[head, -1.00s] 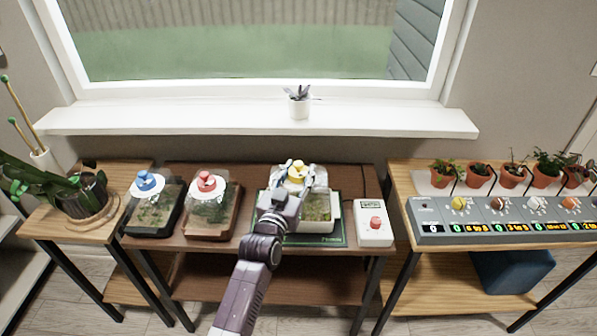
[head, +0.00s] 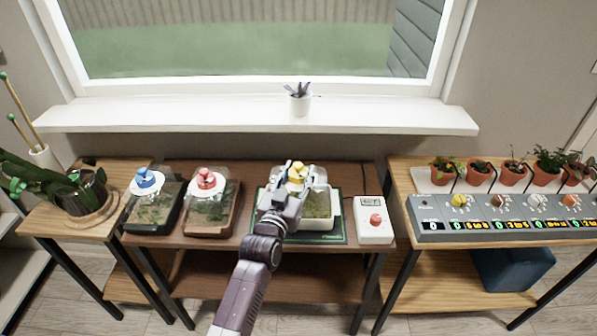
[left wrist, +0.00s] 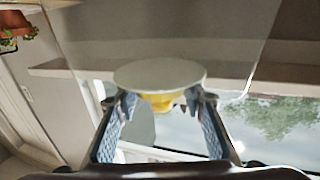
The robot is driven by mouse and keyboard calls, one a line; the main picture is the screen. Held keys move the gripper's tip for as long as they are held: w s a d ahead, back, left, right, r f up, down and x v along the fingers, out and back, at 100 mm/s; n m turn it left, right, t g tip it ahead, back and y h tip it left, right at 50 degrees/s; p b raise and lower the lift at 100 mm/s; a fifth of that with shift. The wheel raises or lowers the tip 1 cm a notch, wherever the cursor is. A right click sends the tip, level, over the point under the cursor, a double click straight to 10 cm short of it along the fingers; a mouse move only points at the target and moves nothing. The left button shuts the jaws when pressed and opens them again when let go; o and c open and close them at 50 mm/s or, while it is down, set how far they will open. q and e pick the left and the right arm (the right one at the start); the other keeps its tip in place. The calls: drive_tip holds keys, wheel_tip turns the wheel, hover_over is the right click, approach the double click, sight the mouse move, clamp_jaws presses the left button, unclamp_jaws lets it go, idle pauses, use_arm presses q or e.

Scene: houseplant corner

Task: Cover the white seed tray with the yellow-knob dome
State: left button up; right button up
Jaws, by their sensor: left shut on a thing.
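My left gripper (head: 297,178) is shut on the yellow knob (head: 297,169) of a clear dome. The knob also shows in the left wrist view (left wrist: 170,101), between the fingers, with a white disc (left wrist: 160,75) beside it and the clear dome wall beyond. The white seed tray (head: 322,221) with green seedlings stands on a green mat (head: 338,238) on the dark brown table. The dome is over or just above the tray; my gripper hides part of it, and I cannot tell whether its rim touches the tray. My right gripper is not in view.
Left of the tray stand a red-knob dome (head: 207,180) on a brown tray and a blue-knob dome (head: 147,180) on a black tray. A white box with a red button (head: 375,222) stands close at right. A window sill (head: 200,118) runs behind.

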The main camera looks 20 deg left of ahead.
use_arm(q)
drive_tip(key=shift+f, duration=0.2)
idle(0.4)
drive_tip(key=shift+f+b, duration=0.5)
drive_tip(key=shift+f, duration=0.2)
idle(0.6)
drive_tip(key=o, duration=1.3)
drive_tip(key=shift+f, duration=0.1)
